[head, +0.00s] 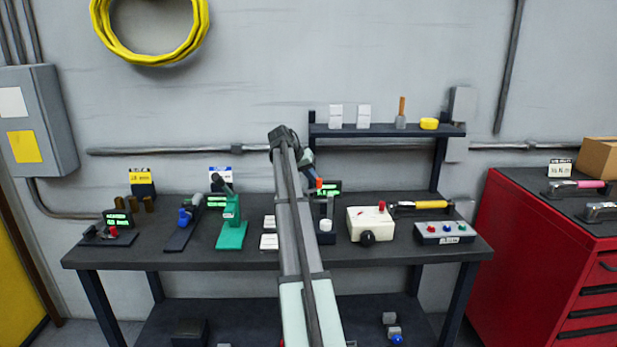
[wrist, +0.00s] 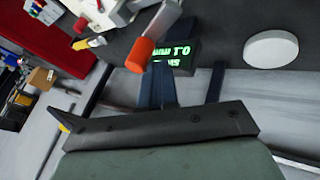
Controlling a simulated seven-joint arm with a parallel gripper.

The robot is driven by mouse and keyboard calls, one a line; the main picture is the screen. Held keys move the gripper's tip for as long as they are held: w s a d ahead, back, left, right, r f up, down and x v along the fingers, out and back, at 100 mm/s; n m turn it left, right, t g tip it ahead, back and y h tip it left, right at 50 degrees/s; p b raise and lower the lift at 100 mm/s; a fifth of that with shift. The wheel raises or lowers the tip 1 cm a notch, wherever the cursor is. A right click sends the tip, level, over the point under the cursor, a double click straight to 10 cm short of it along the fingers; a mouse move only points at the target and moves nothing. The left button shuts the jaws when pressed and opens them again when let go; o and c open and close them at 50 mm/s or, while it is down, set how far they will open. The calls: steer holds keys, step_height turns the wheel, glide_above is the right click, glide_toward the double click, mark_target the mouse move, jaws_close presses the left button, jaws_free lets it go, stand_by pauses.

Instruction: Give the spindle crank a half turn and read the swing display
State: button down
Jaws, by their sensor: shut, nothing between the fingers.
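My gripper (head: 310,168) is over the middle of the bench, beyond the end of my raised arm, pointing down. It is shut and empty. Just below it is an orange-tipped grey piece, probably the crank handle (head: 319,183); it also shows in the wrist view (wrist: 140,54). I cannot tell whether the gripper touches it. Behind it stands a small black display (head: 331,187) with green text. In the wrist view, the display (wrist: 176,54) is tilted and its text is not fully readable. A white round knob (head: 326,226) sits in front. My arm hides part of this device.
The dark bench (head: 180,258) also carries a green stand (head: 232,234), a blue-handled device (head: 184,218), a cream box with a black knob (head: 358,222) and a button panel (head: 445,232). A shelf (head: 385,130) stands behind. A red cabinet (head: 530,245) is at right.

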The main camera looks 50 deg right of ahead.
steer(key=shift+s+d+m+g, duration=0.15)
steer(key=shift+s+m+g, duration=0.25)
steer(key=shift+s+m, duration=0.55)
steer(key=shift+s, duration=0.15)
stand_by(1.2)
